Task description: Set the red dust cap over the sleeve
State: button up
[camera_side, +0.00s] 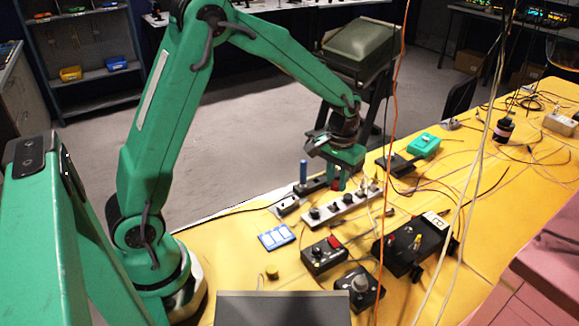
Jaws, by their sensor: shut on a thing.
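My gripper (337,181) points down over the yellow table, above the back edge of a grey strip with several knobs. It is shut on the red dust cap (336,185), of which only a small red part shows below the green gripper body. The fingers are small and partly hidden. I cannot tell for sure which thing is the sleeve. An upright blue post (303,171) stands just left of my gripper, apart from it.
The grey strip (324,213) lies under and in front of my gripper. Black control boxes (322,254) stand nearer, with a blue-and-white panel (276,236) to their left. A green box (425,146) lies right. Thin cables hang in front of the table's right part.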

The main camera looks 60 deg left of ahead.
aim_at(333, 208)
jog(key=shift+f, duration=2)
jog(key=shift+f, duration=1.2)
jog(key=o, duration=1)
jog(key=shift+r, duration=0.1)
notch_tip(333, 208, up, 7)
jog(key=shift+f, duration=0.1)
jog(key=shift+r, duration=0.4)
